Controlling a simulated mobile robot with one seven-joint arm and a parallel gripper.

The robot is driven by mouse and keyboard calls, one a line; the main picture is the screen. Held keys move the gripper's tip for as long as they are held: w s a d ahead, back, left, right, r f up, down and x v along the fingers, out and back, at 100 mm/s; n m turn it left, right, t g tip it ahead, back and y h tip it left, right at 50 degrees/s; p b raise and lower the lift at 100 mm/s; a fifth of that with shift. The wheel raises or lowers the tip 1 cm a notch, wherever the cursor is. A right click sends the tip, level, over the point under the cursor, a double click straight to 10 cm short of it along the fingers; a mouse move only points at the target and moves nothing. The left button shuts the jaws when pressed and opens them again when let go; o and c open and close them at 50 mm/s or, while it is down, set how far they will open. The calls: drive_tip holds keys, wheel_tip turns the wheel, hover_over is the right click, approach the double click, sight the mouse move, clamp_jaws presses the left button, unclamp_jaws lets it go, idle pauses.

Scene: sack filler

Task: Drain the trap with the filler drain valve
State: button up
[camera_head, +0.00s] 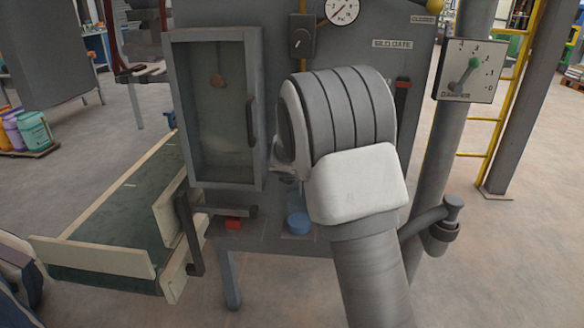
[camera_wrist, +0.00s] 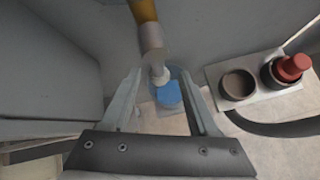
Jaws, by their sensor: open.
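A blue part (camera_head: 298,222) sits low on the front of the filler cabinet, under a clear, bluish bowl that looks like the trap. In the wrist view the blue part (camera_wrist: 168,95) shows between and beyond my fingers, below a pale fitting (camera_wrist: 158,73) on a pipe. I cannot tell which of these is the drain valve handle. My gripper (camera_wrist: 160,78) is open and empty, its two fingers on either side of the fitting and the blue part; contact is not clear. In the head view my arm hides most of the gripper.
A red knob (camera_wrist: 292,68) and a round dark socket (camera_wrist: 238,85) are on a plate to the right in the wrist view. The glazed cabinet door (camera_head: 215,110), conveyor (camera_head: 120,220) and damper pipe (camera_head: 450,140) flank my arm in the head view.

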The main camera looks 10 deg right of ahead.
drive_tip(key=p+v, duration=0.3)
drive_tip(key=v, duration=1.2)
drive_tip(key=shift+s, duration=0.1)
drive_tip(key=s+d+r+m+g, duration=0.1)
drive_tip(key=s+d+r+m, duration=0.2)
drive_tip(key=s+m, duration=0.35)
drive_tip(key=s+d+r+m+g, duration=0.1)
drive_tip(key=s+d+r+m, duration=0.1)
drive_tip(key=s+m, duration=0.45)
drive_tip(key=s+a+m+g+y, duration=0.1)
drive_tip(key=s+a+m+y, duration=0.1)
drive_tip(key=s+m, duration=0.6)
drive_tip(key=s+a+m+y, duration=0.2)
drive_tip(key=s+m, duration=0.5)
drive_tip(key=s, duration=0.4)
wheel_tip(320, 180, up, 18)
drive_tip(key=p, duration=1.8)
drive_tip(key=shift+a+f, duration=0.25)
